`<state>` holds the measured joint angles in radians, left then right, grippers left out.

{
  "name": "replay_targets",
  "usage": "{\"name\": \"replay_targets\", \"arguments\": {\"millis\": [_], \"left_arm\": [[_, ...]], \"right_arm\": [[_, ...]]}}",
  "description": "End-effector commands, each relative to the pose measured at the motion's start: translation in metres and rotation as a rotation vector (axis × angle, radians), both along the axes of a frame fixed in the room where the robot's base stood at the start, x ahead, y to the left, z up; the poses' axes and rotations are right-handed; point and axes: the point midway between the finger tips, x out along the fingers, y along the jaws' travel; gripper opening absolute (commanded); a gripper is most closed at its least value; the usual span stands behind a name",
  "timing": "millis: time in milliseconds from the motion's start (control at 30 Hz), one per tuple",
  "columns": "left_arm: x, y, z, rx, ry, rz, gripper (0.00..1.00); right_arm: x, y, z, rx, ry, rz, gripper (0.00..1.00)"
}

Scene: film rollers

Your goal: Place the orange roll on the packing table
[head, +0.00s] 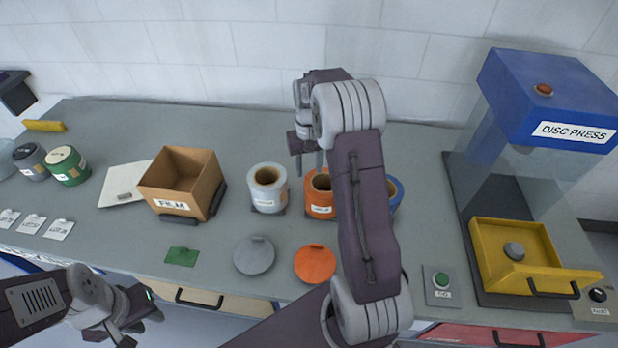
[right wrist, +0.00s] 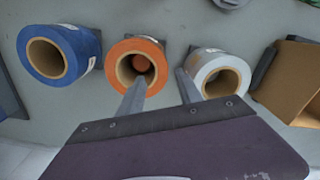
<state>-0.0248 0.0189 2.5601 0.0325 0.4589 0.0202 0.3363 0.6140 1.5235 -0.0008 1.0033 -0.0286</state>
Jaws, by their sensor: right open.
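The orange roll (head: 319,206) stands upright on the grey bench in the head view, its right side hidden by my right arm. In the right wrist view the orange roll (right wrist: 116,77) shows its open core, with a reddish-brown round surface inside. My right gripper (head: 309,165) is open and empty above and behind the roll. In the right wrist view one fingertip overlaps the core and the other lies between the orange and white rolls. My left gripper (head: 141,325) is at the lower left, its fingers apart and empty. I cannot identify a packing table in these frames.
A white roll (head: 268,189) and a blue roll (head: 397,192) flank the orange one. A cardboard FILM box (head: 207,188) stands to the left. Grey (head: 254,256) and orange (head: 315,264) discs lie in front. The disc press (head: 548,100) stands at the right.

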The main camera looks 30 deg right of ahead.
Motion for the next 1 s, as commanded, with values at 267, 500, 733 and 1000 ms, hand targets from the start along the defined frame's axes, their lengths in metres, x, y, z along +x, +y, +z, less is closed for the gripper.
{"name": "replay_targets", "arguments": {"millis": [267, 500, 733, 1000], "left_arm": [[0.000, 0.000, 0.000, 0.000, 0.000, 0.000, 0.29], [0.000, 0.000, 0.000, 0.000, 0.000, 0.000, 0.29], [0.000, 0.000, 0.000, 0.000, 0.000, 0.000, 0.29], [0.000, 0.000, 0.000, 0.000, 0.000, 0.000, 0.29]], "right_arm": [[-0.012, 0.023, 0.005, 0.000, -0.010, 0.036, 0.42], [-0.097, 0.114, -0.001, 0.001, -0.070, 0.192, 0.42], [-0.165, 0.147, -0.014, 0.002, -0.104, 0.278, 0.42], [-0.172, 0.149, -0.016, 0.003, -0.107, 0.284, 0.42]]}}
